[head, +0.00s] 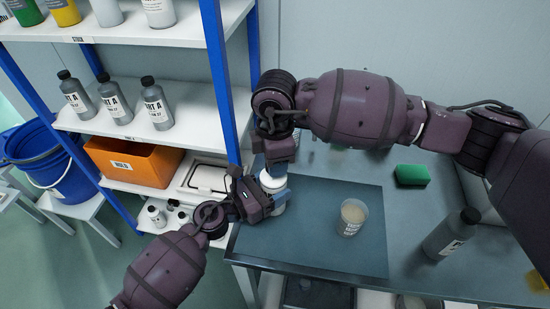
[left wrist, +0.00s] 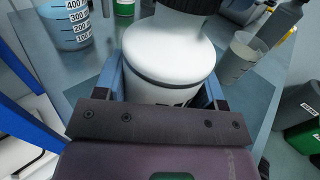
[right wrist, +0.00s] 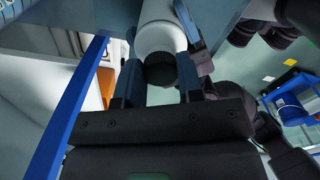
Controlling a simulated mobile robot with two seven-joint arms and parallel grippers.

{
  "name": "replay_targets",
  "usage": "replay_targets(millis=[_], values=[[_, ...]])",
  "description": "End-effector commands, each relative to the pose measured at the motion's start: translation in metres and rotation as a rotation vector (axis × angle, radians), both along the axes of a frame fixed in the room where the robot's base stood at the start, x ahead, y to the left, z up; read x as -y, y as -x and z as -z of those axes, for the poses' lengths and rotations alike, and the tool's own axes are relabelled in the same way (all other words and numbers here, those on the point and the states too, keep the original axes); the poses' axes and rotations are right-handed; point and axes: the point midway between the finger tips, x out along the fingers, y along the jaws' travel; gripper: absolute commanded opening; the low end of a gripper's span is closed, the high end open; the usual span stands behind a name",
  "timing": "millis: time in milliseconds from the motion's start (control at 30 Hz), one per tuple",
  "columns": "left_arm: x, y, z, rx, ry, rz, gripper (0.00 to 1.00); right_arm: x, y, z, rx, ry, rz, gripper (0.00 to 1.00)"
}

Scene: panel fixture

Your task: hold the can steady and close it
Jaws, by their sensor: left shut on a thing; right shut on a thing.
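The white can (head: 272,182) stands at the left edge of the dark mat. My left gripper (head: 268,196) is shut around its body from the left. In the left wrist view the white body (left wrist: 168,55) sits between the two blue-grey fingers, and part of a black cap (left wrist: 190,4) shows above its neck. My right gripper (head: 281,166) is above the can, pointing down. In the right wrist view its fingers are shut on the black cap (right wrist: 160,70), with the white body beyond. In the head view the cap is hidden; I cannot tell how tightly it sits.
A cup (head: 352,217) of beige contents stands on the mat (head: 330,250), right of the can. A grey bottle (head: 452,234) and green sponge (head: 411,175) are further right. A blue-post shelf (head: 222,85) with bottles and an orange bin (head: 132,160) stands close on the left.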

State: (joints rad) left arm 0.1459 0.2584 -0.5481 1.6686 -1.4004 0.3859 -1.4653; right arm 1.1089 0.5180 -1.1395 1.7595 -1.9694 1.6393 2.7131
Motion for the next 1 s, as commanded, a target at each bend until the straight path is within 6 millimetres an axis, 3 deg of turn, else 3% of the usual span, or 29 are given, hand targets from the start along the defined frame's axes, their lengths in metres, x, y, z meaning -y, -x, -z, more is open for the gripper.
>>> replay_targets(millis=[133, 400, 867, 900, 1000], values=[[-0.0002, -0.0001, 0.0000, 0.000, 0.000, 0.000, 0.00, -0.0055, 0.0033, 0.0006, 0.001, -0.009, 0.188, 0.13], [0.0016, 0.0008, 0.0001, 0.000, 0.000, 0.003, 0.00, -0.0081, 0.0042, -0.0016, 0.003, -0.016, 0.394, 0.13], [0.0016, 0.0009, 0.0003, -0.001, -0.001, 0.003, 0.00, -0.0019, 0.0025, -0.0015, 0.001, -0.006, 0.464, 0.13], [0.0015, 0.0008, 0.0003, -0.001, -0.001, 0.003, 0.00, -0.0019, 0.0025, -0.0014, 0.001, -0.006, 0.464, 0.38], [0.0012, 0.0007, 0.0003, -0.001, -0.001, 0.003, 0.00, -0.0014, 0.0024, -0.0011, 0.001, -0.004, 0.464, 0.53]])
